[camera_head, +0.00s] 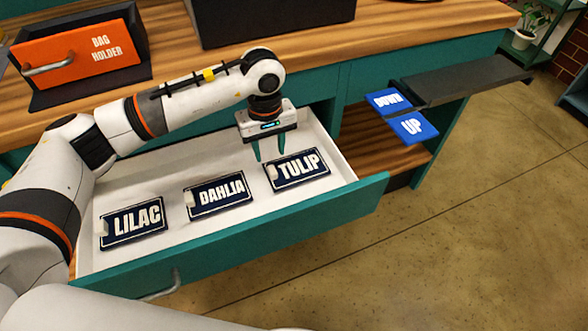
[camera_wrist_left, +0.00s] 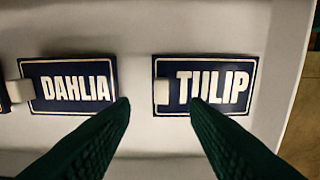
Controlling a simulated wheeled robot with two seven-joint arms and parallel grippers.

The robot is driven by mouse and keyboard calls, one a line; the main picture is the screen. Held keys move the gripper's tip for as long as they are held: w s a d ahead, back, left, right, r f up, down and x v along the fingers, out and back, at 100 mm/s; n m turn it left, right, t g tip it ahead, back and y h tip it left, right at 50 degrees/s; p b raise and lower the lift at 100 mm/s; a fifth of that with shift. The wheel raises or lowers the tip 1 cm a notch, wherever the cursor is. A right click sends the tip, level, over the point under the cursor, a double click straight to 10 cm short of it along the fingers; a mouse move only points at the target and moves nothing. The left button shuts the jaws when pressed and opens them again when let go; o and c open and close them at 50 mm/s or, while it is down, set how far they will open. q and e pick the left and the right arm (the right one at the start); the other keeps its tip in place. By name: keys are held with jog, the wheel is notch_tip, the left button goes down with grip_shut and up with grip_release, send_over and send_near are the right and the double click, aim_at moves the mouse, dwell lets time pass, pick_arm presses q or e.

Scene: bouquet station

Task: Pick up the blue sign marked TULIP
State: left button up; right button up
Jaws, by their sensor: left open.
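The dark blue TULIP sign (camera_head: 298,170) lies flat at the right end of the open drawer. It also shows in the left wrist view (camera_wrist_left: 236,84), with a white tab (camera_wrist_left: 161,91) at its left edge. My left gripper (camera_head: 269,154) is open and empty, fingers pointing down, just behind and left of the sign in the head view. In the wrist view, the right finger overlaps the lower part of the TULIP sign and the left finger is near the DAHLIA sign (camera_wrist_left: 70,85). I cannot tell that either finger touches. My right gripper is not in view.
The white-lined drawer (camera_head: 346,166) with a teal front also holds the DAHLIA sign (camera_head: 219,194) and LILAC sign (camera_head: 133,222). Blue DOWN (camera_head: 388,100) and UP (camera_head: 413,128) plates sit right of it. An orange BAG HOLDER (camera_head: 77,52) stands on the wooden counter.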

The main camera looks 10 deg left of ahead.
aim_at(273, 171)
pick_arm(q)
jog(key=shift+s+d+f, duration=0.15)
jog(key=shift+f, duration=1.65)
jog(key=shift+s+d+f, duration=0.1)
jog(key=shift+d+f, duration=0.05)
jog(key=shift+f, duration=1.6)
grip_shut()
